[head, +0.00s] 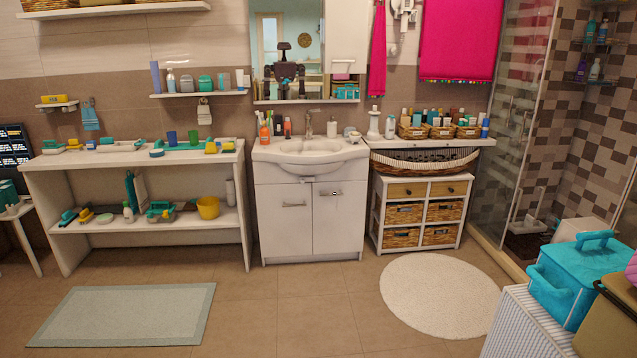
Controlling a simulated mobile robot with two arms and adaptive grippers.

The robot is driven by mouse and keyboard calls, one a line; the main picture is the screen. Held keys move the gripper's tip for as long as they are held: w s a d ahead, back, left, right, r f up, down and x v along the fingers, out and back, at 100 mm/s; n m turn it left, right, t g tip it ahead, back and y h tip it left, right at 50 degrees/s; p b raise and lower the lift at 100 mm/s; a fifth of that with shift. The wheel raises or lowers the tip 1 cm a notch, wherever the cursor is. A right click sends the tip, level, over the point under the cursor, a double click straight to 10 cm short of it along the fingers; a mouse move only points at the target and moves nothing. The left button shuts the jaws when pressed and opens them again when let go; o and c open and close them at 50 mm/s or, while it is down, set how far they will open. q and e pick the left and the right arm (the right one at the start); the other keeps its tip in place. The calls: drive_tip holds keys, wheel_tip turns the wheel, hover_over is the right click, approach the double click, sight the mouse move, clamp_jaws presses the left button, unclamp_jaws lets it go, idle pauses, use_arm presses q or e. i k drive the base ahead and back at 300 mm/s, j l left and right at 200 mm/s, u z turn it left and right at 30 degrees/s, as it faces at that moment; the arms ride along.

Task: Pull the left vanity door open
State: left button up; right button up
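The white vanity (312,254) stands against the back wall under a white sink (310,148). Its left vanity door (284,228) looks shut, flush with the front, with a horizontal metal handle (294,205) near its upper part. The right vanity door (340,225) also looks shut and has its own handle (331,193). Neither of my grippers shows in the head view, apart from a small dark reflection of the robot in the mirror above the sink.
A white shelf table (135,158) with bottles and brushes stands left of the vanity. A wicker drawer unit (420,212) stands right. A grey-green mat (125,314) and a round cream rug (440,295) lie on the floor. Tiled floor before the vanity is clear. A teal box (580,280) is at lower right.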

sight(285, 210)
drive_tip(key=i+u, duration=0.25)
drive_tip(key=i, duration=0.7)
drive_tip(key=i+l+u, duration=0.1)
drive_tip(key=i+u, duration=0.2)
drive_tip(key=i, duration=0.65)
drive_tip(key=i+j, duration=0.15)
drive_tip(key=i, duration=0.35)
drive_tip(key=i+j, duration=0.1)
drive_tip(key=i, duration=0.35)
drive_tip(key=i+j+u, duration=0.1)
drive_tip(key=i, duration=0.4)
